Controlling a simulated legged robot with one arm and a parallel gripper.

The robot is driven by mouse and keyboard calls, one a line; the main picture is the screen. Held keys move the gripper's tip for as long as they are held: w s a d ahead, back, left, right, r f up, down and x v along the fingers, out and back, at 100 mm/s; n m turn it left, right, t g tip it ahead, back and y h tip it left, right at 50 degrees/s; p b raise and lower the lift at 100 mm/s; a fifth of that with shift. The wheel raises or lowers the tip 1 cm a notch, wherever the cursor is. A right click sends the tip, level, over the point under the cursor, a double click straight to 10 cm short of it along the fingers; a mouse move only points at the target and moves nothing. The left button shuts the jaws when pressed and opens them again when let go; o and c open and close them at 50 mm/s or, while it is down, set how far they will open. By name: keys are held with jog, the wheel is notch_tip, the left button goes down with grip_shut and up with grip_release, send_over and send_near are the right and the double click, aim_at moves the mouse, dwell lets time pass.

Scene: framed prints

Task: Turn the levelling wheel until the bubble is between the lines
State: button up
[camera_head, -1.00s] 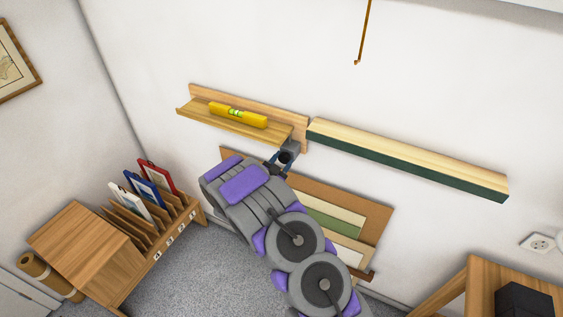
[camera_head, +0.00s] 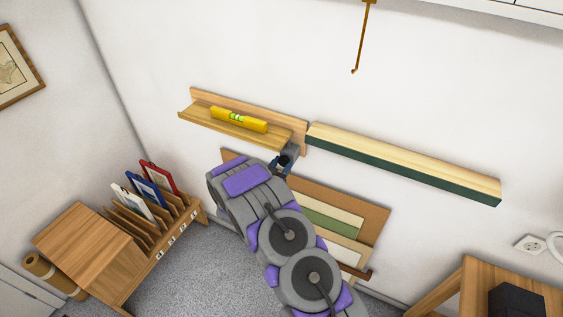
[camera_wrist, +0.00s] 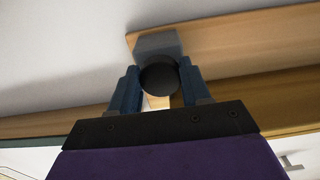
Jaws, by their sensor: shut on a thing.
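A yellow spirit level (camera_head: 239,119) lies on the wooden wall shelf (camera_head: 215,123). Its green vial shows, but the bubble is too small to place against the lines. The dark round levelling wheel (camera_wrist: 159,77) sits under the shelf's right end, in front of a grey block (camera_wrist: 157,44). My gripper (camera_wrist: 160,88) is shut on the wheel, with one blue finger on each side of it. In the head view my gripper (camera_head: 281,163) is at the shelf's right end, and the wheel is mostly hidden there.
A long board with a green front (camera_head: 400,166) is on the wall just right of the shelf. Below is a brown panel with coloured strips (camera_head: 335,217). A rack (camera_head: 150,225) with framed prints stands lower left. A hook (camera_head: 355,69) hangs above.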

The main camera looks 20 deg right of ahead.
jog(key=shift+r+n+p, duration=0.1)
jog(key=shift+n+p, duration=0.5)
jog(key=shift+n, duration=0.4)
jog(key=o, duration=1.1)
jog(key=shift+w+a, duration=0.1)
jog(key=shift+c, duration=0.2)
jog(key=v, duration=1.7)
jog(key=shift+a+p, duration=0.2)
jog(key=shift+p, duration=0.1)
